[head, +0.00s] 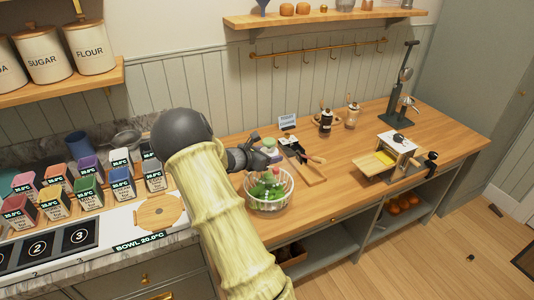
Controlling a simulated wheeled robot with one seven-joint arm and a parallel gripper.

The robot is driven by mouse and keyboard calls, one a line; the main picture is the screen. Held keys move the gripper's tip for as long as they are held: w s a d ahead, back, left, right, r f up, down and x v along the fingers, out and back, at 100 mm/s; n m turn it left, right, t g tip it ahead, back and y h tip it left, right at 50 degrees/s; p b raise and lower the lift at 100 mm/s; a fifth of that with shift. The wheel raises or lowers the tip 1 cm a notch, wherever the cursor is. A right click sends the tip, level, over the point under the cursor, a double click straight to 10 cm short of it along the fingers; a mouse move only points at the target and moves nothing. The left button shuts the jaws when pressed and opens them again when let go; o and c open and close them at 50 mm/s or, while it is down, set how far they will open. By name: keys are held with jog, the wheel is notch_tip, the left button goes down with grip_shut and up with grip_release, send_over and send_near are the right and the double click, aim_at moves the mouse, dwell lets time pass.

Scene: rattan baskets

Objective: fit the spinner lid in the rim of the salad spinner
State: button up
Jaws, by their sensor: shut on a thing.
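The salad spinner (284,201) is a pale, see-through bowl on the wooden counter, filled with green leaves and a little red. Its top is open. The fingertips and the grip are small and partly hidden. The lid is apart from the bowl's rim, as far as I can tell.
A dark grinder (326,122), a jar (351,115) and a white box with a yellow tray (375,163) stand further right. Labelled spice boxes (88,190) crowd the left. The counter's middle right is clear.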

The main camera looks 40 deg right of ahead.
jog(key=shift+w+f, duration=0.1)
jog(key=shift+f, duration=0.05)
jog(key=b, duration=0.5)
send_over(268, 187)
jog(key=shift+d+f, duration=0.1)
jog(key=shift+f, duration=2.65)
jog(key=shift+f+b, duration=1.25)
jog(key=shift+b, duration=0.05)
jog(key=o, duration=1.2)
jog(key=v, duration=1.7)
jog(key=shift+a, duration=0.25)
jog(key=shift+r, duration=0.1)
